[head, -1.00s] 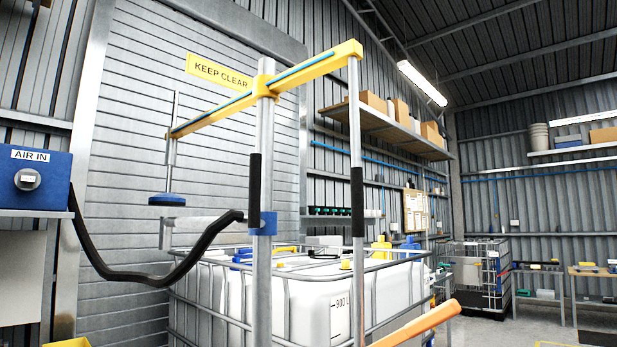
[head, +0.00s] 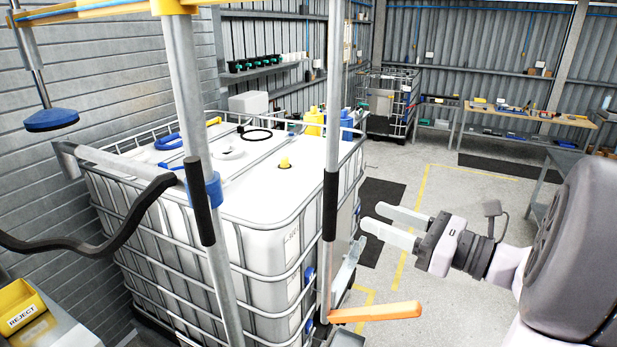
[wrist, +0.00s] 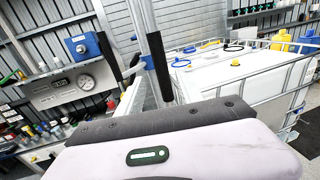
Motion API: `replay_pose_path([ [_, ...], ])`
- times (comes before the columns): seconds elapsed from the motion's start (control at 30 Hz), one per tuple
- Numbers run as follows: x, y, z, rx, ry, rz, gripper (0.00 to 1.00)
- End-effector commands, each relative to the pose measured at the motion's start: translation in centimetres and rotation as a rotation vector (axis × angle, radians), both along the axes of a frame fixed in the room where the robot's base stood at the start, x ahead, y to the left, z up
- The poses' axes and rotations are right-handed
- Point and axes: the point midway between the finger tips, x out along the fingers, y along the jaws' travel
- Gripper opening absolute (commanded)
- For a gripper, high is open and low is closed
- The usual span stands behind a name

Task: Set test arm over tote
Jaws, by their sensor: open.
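The test arm's yellow boom (head: 95,11) crosses the top left in the head view, mostly cut off. Its blue disc (head: 52,119) hangs at the far left, beside the tote rather than over it. A steel post (head: 185,95) with a black sleeve stands in front of the tote; a second upright bar (head: 334,110) with a black grip (head: 330,205) hangs to its right. The white caged tote (head: 255,205) stands behind them. My gripper (head: 370,217) is open and empty, right of the black grip and apart from it. The wrist view shows no fingertips.
An orange lever (head: 375,312) sticks out right near the tote's base. A black hose (head: 90,240) sags at left above a yellow REJECT bin (head: 22,308). Workbenches (head: 530,115) stand at back right. The floor (head: 440,200) behind my gripper is clear.

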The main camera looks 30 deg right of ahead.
Motion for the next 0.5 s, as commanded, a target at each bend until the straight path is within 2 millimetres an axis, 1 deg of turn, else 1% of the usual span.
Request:
replay_pose_path([
  [0.03, 1.3, 0.9, 0.3, 0.001, 0.0, 0.009, 0.43],
  [0.2, 5.8, 3.2, 0.3, -0.001, 0.002, 0.009, 0.43],
  [0.4, 10.0, 5.3, 0.2, -0.002, 0.004, 0.007, 0.43],
  [0.5, 11.4, 5.9, 0.2, -0.003, 0.002, 0.006, 0.43],
])
